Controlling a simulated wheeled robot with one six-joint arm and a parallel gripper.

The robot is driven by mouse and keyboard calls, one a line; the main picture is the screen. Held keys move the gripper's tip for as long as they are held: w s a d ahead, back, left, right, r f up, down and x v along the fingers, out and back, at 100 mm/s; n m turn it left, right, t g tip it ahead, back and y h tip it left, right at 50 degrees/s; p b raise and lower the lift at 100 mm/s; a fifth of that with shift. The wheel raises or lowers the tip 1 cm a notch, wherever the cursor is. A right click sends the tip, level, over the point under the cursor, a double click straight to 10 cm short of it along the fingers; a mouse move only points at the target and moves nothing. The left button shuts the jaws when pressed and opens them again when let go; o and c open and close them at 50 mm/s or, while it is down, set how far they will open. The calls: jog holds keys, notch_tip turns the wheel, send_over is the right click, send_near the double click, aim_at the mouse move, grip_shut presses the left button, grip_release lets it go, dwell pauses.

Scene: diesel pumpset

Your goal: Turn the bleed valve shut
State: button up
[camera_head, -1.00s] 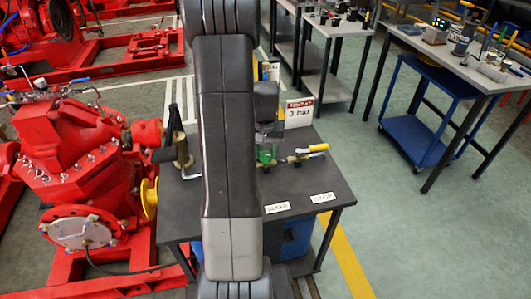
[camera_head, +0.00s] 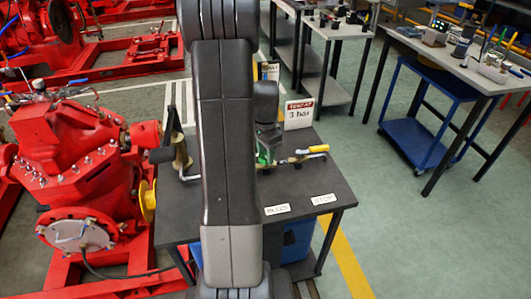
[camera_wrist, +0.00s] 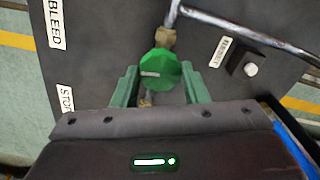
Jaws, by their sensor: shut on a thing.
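The bleed valve has a green faceted knob (camera_wrist: 160,69) on a brass fitting on the dark bench top, near the BLEED label (camera_wrist: 54,22). My gripper (camera_wrist: 160,78) is shut on this green knob, with one green finger on each side of it in the wrist view. In the head view the knob (camera_head: 264,156) is partly hidden by my gripper and arm. A second valve with a yellow lever (camera_head: 313,150) sits just right of it, by the STOP label (camera_head: 323,199).
A "TEST AT 3 bar" sign (camera_head: 299,113) stands behind the valves. A metal rod (camera_wrist: 245,28) crosses near the knob.

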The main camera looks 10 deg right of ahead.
jog(key=shift+m, duration=0.7)
jog(key=o, duration=1)
jog(key=shift+r, duration=0.15)
notch_tip(320, 180, up, 14)
jog(key=shift+f, duration=0.2)
jog(key=shift+f, duration=0.1)
notch_tip(320, 180, down, 14)
jog(key=shift+r, duration=0.15)
